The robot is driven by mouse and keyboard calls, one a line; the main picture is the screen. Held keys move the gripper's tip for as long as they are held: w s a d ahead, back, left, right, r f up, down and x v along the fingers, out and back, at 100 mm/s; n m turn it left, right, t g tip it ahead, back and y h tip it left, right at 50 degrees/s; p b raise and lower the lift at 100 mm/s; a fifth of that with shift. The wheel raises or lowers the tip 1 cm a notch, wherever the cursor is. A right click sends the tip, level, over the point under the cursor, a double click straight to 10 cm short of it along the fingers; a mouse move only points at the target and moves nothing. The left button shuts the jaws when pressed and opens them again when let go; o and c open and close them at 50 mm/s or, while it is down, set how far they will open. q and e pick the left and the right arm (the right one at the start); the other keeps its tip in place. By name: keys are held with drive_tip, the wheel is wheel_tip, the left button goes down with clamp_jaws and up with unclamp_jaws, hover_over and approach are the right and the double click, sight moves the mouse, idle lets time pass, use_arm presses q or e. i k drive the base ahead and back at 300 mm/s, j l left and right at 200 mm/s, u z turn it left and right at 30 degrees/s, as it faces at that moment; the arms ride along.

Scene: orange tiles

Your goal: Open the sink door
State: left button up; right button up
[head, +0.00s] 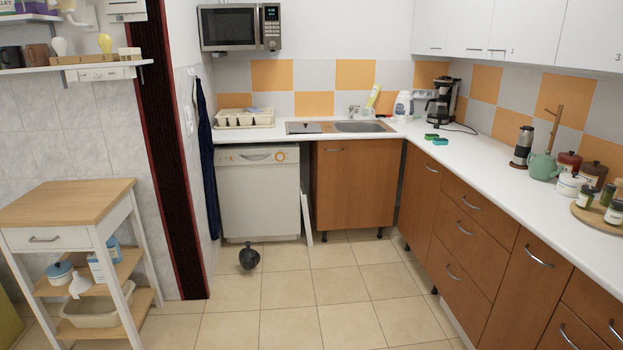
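The sink door (354,190) is a brown wooden cabinet front below the sink (359,127), in the far middle of the head view. It looks shut. A small metal handle (333,150) sits near its top left. Neither of my grippers shows in the head view, so I cannot see their state.
A white dishwasher (259,196) stands left of the door. A dark round object (249,257) lies on the floor before it, and a white panel (306,219) leans between them. Brown drawers (466,225) line the right. A trolley (66,203) stands left. The middle floor is clear.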

sight(357, 180)
drive_tip(key=i, duration=2.3)
drive_tip(key=j+u, duration=0.05)
drive_tip(key=j, duration=0.1)
